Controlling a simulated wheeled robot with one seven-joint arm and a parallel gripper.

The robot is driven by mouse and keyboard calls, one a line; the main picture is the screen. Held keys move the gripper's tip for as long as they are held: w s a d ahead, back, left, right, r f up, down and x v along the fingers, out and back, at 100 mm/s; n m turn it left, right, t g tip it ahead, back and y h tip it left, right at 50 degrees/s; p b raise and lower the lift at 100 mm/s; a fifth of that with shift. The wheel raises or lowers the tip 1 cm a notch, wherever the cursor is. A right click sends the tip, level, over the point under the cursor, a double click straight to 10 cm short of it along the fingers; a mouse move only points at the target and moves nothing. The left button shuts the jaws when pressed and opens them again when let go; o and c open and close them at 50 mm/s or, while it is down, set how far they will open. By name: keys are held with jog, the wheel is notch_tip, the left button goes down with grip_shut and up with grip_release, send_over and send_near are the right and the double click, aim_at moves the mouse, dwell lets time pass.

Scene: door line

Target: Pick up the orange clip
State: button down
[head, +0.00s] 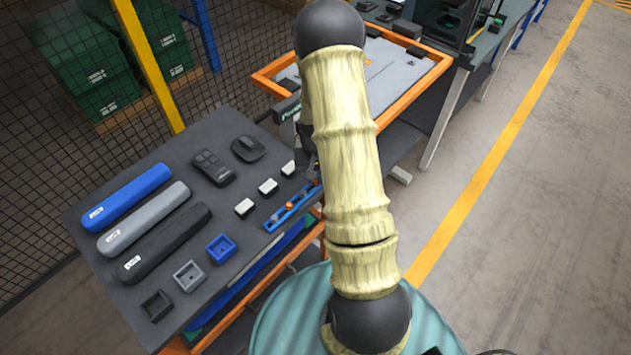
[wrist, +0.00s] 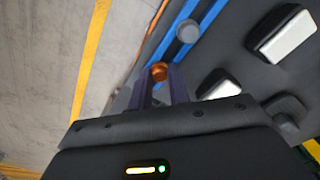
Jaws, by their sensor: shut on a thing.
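The orange clip (wrist: 159,72) shows in the wrist view between the tips of my gripper (wrist: 160,82), which is shut on it. A blue rail (wrist: 209,18) with a grey round piece (wrist: 187,31) lies just beyond the clip. I cannot tell whether the clip touches the rail. In the head view the blue rail (head: 283,214) lies at the right edge of the dark table, and my arm hides most of my gripper and the clip.
Black-and-white blocks (head: 267,187) stand beside the rail on the dark table (head: 215,138). Blue, grey and black long cases (head: 127,196), small open boxes (head: 221,248), a remote (head: 213,168) and a mouse (head: 248,148) lie there too. An orange-framed bench (head: 437,72) stands behind.

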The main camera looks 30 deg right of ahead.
aim_at(315, 180)
notch_tip(315, 180, up, 10)
jog(key=b, duration=0.2)
dwell(0.6)
jog(key=c, duration=2.1)
grip_release()
jog(key=shift+a+f, duration=0.1)
grip_shut()
